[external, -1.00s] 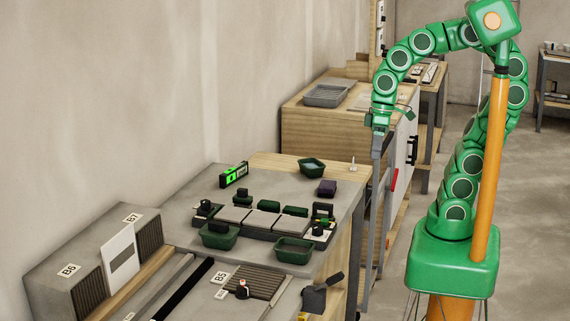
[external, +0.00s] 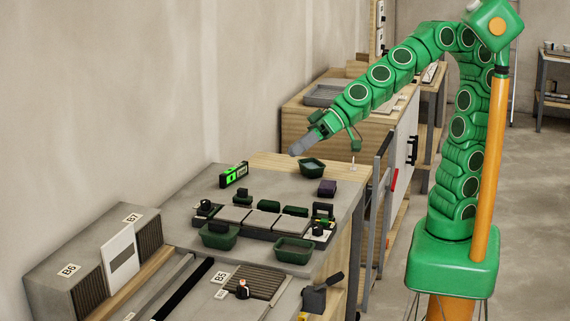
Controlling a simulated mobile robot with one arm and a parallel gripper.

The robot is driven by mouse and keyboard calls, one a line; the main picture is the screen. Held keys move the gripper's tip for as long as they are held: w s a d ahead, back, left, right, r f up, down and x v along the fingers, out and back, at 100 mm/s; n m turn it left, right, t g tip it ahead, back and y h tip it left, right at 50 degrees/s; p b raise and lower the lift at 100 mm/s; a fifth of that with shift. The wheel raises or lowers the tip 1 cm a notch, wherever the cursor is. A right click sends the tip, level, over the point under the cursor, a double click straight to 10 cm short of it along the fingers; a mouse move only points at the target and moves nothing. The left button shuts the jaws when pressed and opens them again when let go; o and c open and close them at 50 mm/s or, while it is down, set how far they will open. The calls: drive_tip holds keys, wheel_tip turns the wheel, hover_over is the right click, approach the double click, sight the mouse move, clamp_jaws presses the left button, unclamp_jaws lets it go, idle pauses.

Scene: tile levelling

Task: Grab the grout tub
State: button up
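Three dark green tubs stand on the grey worktop (external: 190,211); no readable label tells which one holds grout. The far tub (external: 312,168) has pale grey-blue contents and sits near the wooden strip at the back. A second tub (external: 219,237) stands at the front left with a dark item at it, and a third tub (external: 294,251) at the front right. My gripper (external: 296,150) points down-left and appears above and just left of the far tub, apart from it. Its grey fingers are too small to tell open from shut.
A row of grey tiles (external: 265,221) with dark green blocks lies between the tubs. A green-lit level (external: 233,175) stands at the wall side. A small white upright piece (external: 352,163) stands at the back right.

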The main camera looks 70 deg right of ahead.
drive_tip(key=s+f+m+t+h, duration=0.25)
drive_tip(key=f+h, duration=0.25)
drive_tip(key=f, duration=0.9)
drive_tip(key=s+f+m+t+h, duration=0.1)
drive_tip(key=s+f+t+h, duration=0.3)
drive_tip(key=f, duration=1.1)
drive_tip(key=shift+n+g+h, duration=0.25)
drive_tip(key=shift+g+h, duration=0.15)
drive_tip(key=shift+g, duration=0.25)
drive_tip(key=shift+w+d+r+x, duration=0.1)
drive_tip(key=shift+r+x, duration=0.15)
drive_tip(key=shift+x, duration=1.3)
drive_tip(key=shift+w+d+r+x, duration=0.1)
drive_tip(key=shift+r+x, duration=0.15)
drive_tip(key=shift+x, duration=1.25)
drive_tip(key=shift+w+d+r+x, duration=0.1)
drive_tip(key=shift+r+x, duration=0.15)
drive_tip(key=shift+x, duration=1.3)
drive_tip(key=shift+a, duration=0.1)
clamp_jaws()
